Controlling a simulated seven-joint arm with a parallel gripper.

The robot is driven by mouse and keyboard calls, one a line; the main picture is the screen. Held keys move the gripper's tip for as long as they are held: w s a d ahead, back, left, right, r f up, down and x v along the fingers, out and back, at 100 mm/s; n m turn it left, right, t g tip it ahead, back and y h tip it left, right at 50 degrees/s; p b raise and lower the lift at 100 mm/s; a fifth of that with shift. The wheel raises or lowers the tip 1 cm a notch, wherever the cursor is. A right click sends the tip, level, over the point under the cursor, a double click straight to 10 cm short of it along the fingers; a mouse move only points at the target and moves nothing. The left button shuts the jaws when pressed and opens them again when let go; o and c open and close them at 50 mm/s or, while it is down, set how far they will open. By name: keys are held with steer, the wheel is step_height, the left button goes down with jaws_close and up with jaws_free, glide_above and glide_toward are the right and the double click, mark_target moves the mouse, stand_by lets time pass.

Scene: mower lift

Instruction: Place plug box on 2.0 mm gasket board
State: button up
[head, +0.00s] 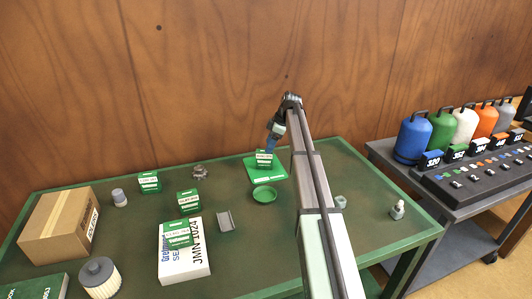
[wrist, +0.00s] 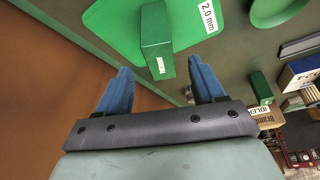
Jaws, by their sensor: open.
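A small green box with a white label (head: 264,160) stands on the green gasket board (head: 252,172) at the back of the table. In the wrist view the same box (wrist: 156,42) rests on the board (wrist: 190,22), which carries a "2.0 mm" label. The box's own label is too small to read. My gripper (head: 270,146) is just above the box in the head view. In the wrist view my gripper (wrist: 162,82) is open, its two blue fingers apart, with the box beyond and between their tips. I cannot tell if a finger touches it.
A green round dish (head: 264,194) lies just in front of the board. Similar green boxes stand to the left (head: 149,182), (head: 188,202), and one (head: 178,235) lies on a white box (head: 186,264). A cardboard carton (head: 52,228) is far left. A grey bracket (head: 226,221) lies mid-table.

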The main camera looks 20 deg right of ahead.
steer(key=shift+v, duration=1.75)
